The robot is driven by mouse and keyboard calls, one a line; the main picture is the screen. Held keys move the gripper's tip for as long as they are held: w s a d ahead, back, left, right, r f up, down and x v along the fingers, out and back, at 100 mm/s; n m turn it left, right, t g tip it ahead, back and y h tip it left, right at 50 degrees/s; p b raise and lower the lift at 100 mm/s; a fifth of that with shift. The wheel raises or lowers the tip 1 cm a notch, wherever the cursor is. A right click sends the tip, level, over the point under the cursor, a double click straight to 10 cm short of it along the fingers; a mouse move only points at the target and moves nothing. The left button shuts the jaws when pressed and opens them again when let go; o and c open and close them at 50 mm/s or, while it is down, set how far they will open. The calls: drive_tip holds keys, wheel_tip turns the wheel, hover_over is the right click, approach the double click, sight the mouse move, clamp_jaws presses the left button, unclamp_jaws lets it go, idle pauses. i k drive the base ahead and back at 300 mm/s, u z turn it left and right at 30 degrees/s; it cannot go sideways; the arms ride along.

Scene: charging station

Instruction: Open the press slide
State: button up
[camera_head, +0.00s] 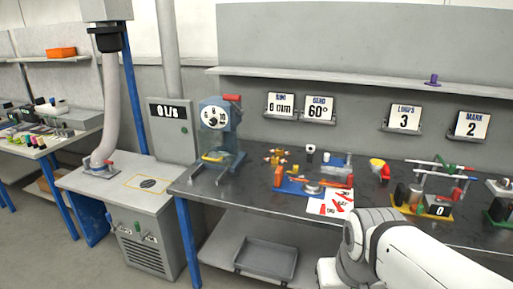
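A blue-grey press-like machine (217,114) stands at the left end of the dark workbench. It has a round white dial (213,117) on its front and a red part (232,97) on top. Below the dial is a clear, box-like front part (222,163) with something yellow (213,156) at its base. I cannot tell from this view which piece is the slide or how far it is open. My white arm comes in at the lower right, right of and nearer than the machine. Its gripper is not in view.
The dark workbench (255,187) carries a blue tray (290,187), a red-marked sheet (330,204) and several small fixtures to the right of the machine. A grey cabinet (150,225) with a hose (110,105) stands left. A grey bin (267,259) sits on the lower shelf.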

sight(223, 158)
drive_tip(key=u, duration=0.4)
drive_tip(key=i, duration=1.65)
drive_tip(key=z, duration=0.45)
drive_tip(key=k, duration=0.65)
drive_tip(key=z, duration=0.2)
drive_tip(key=i, duration=0.65)
drive_tip(key=u, duration=0.15)
